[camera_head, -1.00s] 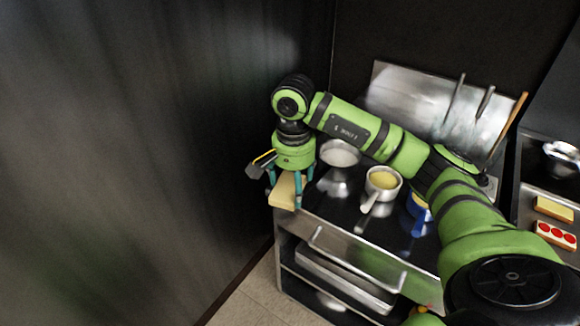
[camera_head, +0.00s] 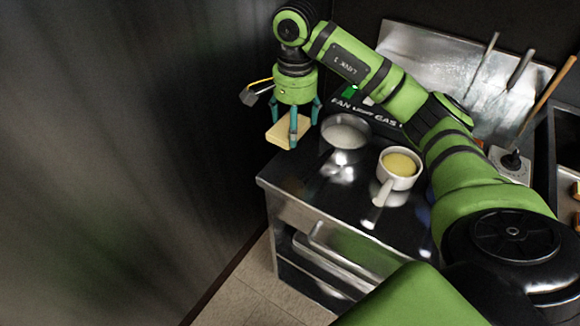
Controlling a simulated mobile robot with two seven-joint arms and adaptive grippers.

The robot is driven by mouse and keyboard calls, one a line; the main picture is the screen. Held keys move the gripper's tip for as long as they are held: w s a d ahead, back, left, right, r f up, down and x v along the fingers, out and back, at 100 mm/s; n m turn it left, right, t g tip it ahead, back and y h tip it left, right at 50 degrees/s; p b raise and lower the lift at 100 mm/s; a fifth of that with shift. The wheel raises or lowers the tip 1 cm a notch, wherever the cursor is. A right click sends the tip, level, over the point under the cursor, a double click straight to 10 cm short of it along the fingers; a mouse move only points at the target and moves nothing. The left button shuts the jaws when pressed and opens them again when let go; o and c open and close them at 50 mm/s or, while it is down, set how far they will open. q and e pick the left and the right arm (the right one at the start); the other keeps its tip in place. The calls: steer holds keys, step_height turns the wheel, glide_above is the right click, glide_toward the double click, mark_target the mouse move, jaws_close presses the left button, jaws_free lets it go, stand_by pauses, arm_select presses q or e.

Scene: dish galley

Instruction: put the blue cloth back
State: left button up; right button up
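I see no blue cloth in the head view. The arm from the right ends in my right gripper (camera_head: 295,130), its teal fingers pointing down around a pale yellow block (camera_head: 282,137). The block keeps its place between the fingers as the counter shifts, so it looks held. It is near the counter's back left edge; whether it touches the top is hard to tell. My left gripper is not in view.
On the dark counter (camera_head: 310,185) stand a metal pot (camera_head: 346,131) with pale contents and a white pan (camera_head: 399,170) with yellow contents. Utensils (camera_head: 520,68) lean near a metal back panel (camera_head: 430,50). A dark wall (camera_head: 130,150) fills the left.

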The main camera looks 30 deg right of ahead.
mark_target(294, 164)
steer(key=f, duration=0.3)
steer(key=shift+w+d+f+p, duration=0.25)
steer(key=shift+p, duration=0.1)
step_height(294, 164, down, 3)
steer(key=shift+a+r+p, duration=0.1)
steer(key=shift+r+p, duration=0.1)
steer(key=shift+p, duration=0.2)
step_height(294, 164, down, 4)
steer(key=shift+r+p, duration=0.2)
steer(key=shift+p, duration=0.35)
steer(key=shift+f, duration=0.4)
steer(key=o, duration=0.9)
steer(key=shift+r, duration=0.1)
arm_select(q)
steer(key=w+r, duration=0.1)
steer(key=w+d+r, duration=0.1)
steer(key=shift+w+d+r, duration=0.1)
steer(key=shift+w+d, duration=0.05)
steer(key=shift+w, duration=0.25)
